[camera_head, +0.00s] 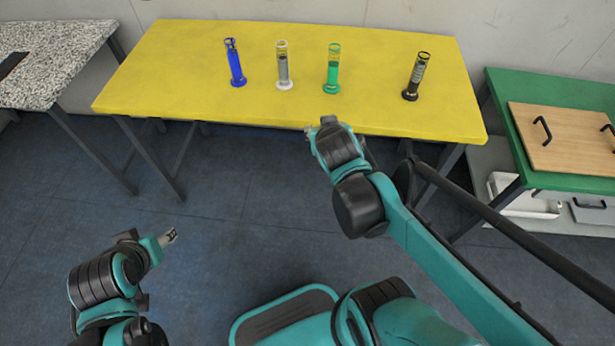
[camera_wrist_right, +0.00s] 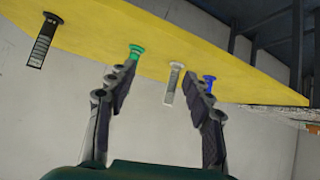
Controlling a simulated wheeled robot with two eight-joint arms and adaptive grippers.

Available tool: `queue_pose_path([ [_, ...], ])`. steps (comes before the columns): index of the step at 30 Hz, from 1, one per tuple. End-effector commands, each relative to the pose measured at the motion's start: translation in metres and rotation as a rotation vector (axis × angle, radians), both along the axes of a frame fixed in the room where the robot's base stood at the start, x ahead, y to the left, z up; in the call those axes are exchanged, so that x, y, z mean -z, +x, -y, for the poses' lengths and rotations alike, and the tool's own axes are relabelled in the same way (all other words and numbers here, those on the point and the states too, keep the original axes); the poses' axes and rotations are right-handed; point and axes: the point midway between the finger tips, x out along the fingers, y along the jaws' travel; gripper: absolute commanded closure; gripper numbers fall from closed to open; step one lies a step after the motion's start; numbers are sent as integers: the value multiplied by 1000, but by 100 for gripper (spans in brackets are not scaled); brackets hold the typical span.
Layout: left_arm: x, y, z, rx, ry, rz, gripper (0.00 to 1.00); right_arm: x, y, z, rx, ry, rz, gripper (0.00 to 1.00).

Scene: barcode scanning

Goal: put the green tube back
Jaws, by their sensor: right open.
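The green tube (camera_head: 332,70) stands upright on the yellow table (camera_head: 200,50), between a white tube (camera_head: 283,65) and a black tube (camera_head: 415,77). In the right wrist view, where the scene is upside down, the green tube's base (camera_wrist_right: 136,51) shows and its body is partly hidden behind one finger. My right gripper (camera_head: 318,127) is at the table's front edge, short of the green tube and not touching it. It is open and empty in the right wrist view (camera_wrist_right: 160,78). My left gripper (camera_head: 169,236) is low over the floor, away from the table; its opening is too small to judge.
A blue tube (camera_head: 236,65) stands left of the white one. A green table (camera_head: 560,88) with a wooden board (camera_head: 565,138) is at the right. A speckled grey table (camera_head: 60,60) is at the left. The yellow table's front strip is clear.

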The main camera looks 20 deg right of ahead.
Motion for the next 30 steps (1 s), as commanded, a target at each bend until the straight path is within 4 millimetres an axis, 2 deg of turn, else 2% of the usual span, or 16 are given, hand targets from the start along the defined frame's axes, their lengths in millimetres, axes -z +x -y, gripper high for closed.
queue_pose_path([
  [1,0,0,0,0,0,0,49,8,-21,-20,-53,26,-56,49],
  [3,0,0,0,0,0,0,49,17,-47,-44,-130,59,-130,49],
  [6,0,0,0,0,0,0,49,27,-75,-71,-225,95,-203,49],
  [9,0,0,0,0,0,0,49,32,-91,-87,-283,116,-240,49],
  [13,0,0,0,0,0,0,49,34,-97,-93,-307,124,-255,49],
  [30,0,0,0,0,0,0,49,34,-96,-92,-305,124,-253,49],
])
